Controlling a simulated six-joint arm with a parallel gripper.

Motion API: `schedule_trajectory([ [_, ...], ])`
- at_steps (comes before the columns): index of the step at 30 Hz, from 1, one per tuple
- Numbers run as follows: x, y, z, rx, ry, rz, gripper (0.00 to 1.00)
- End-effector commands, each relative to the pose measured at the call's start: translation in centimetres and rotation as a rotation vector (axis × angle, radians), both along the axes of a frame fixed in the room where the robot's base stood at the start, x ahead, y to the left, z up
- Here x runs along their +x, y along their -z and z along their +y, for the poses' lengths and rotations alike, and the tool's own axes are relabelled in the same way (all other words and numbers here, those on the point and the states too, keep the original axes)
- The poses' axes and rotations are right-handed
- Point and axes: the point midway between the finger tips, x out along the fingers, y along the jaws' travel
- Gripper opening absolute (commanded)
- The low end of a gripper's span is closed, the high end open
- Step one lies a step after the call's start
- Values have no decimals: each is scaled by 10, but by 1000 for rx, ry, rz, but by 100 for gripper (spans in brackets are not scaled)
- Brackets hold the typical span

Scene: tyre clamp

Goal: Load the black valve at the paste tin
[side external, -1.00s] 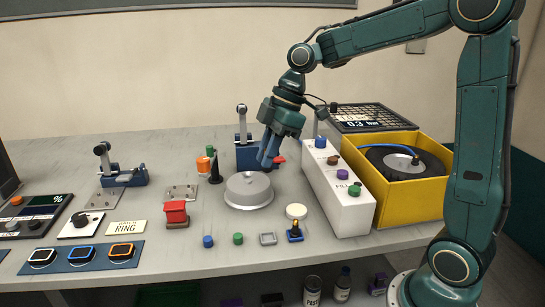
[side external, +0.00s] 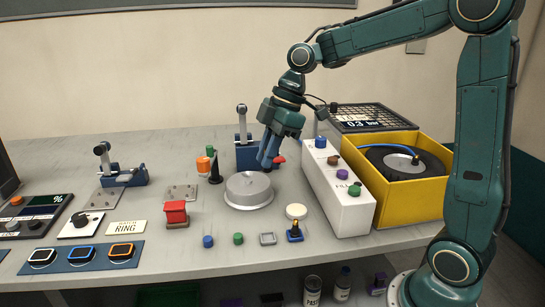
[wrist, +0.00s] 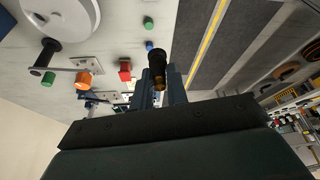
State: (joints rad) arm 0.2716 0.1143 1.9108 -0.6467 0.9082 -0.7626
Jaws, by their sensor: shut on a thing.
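My gripper (side external: 268,160) points down over the back middle of the bench, in front of a blue clamp stand and behind the round grey metal disc (side external: 249,190). In the wrist view my gripper (wrist: 158,84) is shut on a black, roughly cylindrical piece with a brass-coloured end, apparently the black valve (wrist: 157,62). The side view does not show the held piece clearly. A pale tin (side external: 312,290) with a dark, partly readable label, possibly the paste tin, stands below the bench top at the front.
A white box (side external: 345,205) with coloured knobs stands right of my gripper. Beyond it is a yellow bin (side external: 412,200) holding a tyre. A black post (side external: 215,172) with orange and green knobs stands left of the gripper. Small caps and a red block (side external: 176,212) lie in front.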

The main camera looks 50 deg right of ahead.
Motion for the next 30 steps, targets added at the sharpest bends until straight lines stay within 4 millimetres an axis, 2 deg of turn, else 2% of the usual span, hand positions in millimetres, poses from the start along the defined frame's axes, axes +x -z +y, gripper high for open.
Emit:
schedule_trajectory([
  [5,0,1,-2,0,1,0,0],
  [11,4,16,-18,2,4,5,0],
  [24,3,92,-103,3,7,5,0],
  [30,-2,114,-127,1,3,2,0],
])
